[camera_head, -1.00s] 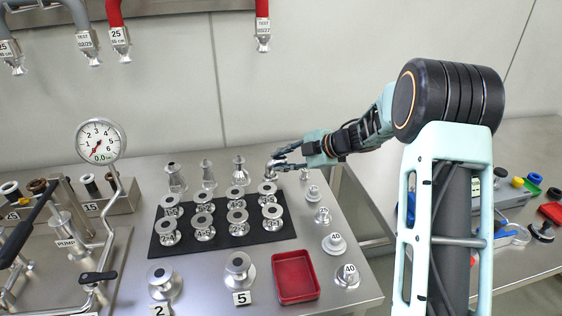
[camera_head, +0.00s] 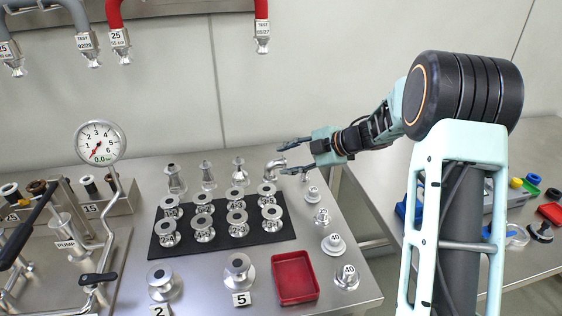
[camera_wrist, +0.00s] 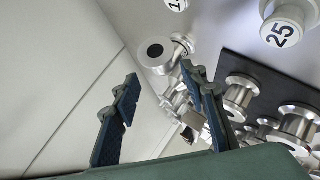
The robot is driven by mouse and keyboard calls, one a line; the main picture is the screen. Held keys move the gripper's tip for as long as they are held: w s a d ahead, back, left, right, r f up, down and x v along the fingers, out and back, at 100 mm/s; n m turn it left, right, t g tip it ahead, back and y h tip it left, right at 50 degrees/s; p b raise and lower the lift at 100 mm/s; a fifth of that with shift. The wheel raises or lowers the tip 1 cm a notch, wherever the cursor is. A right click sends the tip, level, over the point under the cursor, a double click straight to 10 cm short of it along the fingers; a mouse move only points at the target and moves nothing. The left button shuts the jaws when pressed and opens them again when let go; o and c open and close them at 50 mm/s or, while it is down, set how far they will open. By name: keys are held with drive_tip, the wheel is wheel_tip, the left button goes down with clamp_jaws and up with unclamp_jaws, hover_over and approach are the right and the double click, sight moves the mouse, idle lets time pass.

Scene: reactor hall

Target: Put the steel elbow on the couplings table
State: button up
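The steel elbow (camera_head: 271,169) is at the back right of the couplings table (camera_head: 325,285), just behind the black mat. It appears to stand on the tabletop. In the wrist view its flange, with a dark bore, probably is the one (camera_wrist: 156,51) beyond the fingertips. My gripper (camera_head: 284,159) is open and empty, just right of the elbow, with its fingers pointing left. Its two spread fingers (camera_wrist: 160,88) also show in the wrist view. Whether a fingertip still touches the elbow I cannot tell.
The black mat (camera_head: 222,239) holds several steel couplings. Several fittings stand behind it and along the table's right side. A red tray (camera_head: 294,277) lies at the front right. A pressure gauge (camera_head: 100,143) stands at the left. Another table (camera_head: 510,275) is at the right.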

drive_tip(key=v, duration=0.9)
